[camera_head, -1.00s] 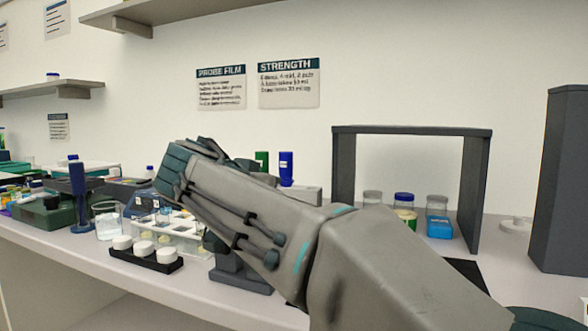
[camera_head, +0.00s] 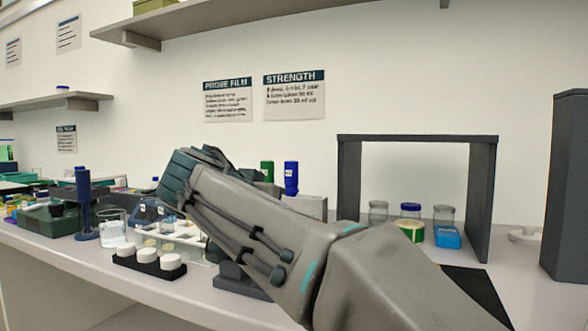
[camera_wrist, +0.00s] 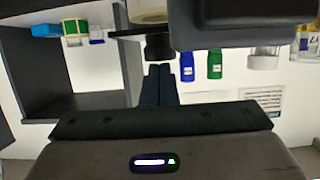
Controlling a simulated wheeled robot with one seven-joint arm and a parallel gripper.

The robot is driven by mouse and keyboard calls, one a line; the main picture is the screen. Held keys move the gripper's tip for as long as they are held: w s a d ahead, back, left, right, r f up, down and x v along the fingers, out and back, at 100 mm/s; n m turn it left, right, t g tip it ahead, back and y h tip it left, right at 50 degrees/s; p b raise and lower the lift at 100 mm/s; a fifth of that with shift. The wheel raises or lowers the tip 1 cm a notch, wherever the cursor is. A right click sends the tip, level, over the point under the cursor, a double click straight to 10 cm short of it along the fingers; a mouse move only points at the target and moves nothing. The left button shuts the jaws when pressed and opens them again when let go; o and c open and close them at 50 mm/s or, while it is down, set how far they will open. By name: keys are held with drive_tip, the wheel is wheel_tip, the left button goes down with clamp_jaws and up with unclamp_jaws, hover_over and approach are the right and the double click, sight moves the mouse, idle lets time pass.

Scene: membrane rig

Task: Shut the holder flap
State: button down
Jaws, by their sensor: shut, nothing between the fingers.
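My gripper (camera_wrist: 159,86) shows in the wrist view as two dark blue fingers side by side, shut and empty. Just beyond the fingertips is a small dark block (camera_wrist: 160,47) under a thin dark plate. A large dark grey body (camera_wrist: 240,28), likely part of the holder, fills the top right of that view. I cannot tell which part is the flap, its angle, or whether the fingers touch it. In the head view my arm covers most of the holder; a dark grey base (camera_head: 240,282) shows below the arm. The fingertips are hidden there.
A black rack with white-capped jars (camera_head: 148,262) and a beaker (camera_head: 113,228) stand left of the arm. Blue (camera_head: 291,178) and green bottles stand behind it. A grey frame (camera_head: 418,140) with jars and a blue box (camera_head: 447,237) stands right. A tall dark column (camera_head: 567,180) is far right.

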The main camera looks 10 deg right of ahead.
drive_tip(key=shift+w+f, duration=0.1)
drive_tip(key=shift+f, duration=0.15)
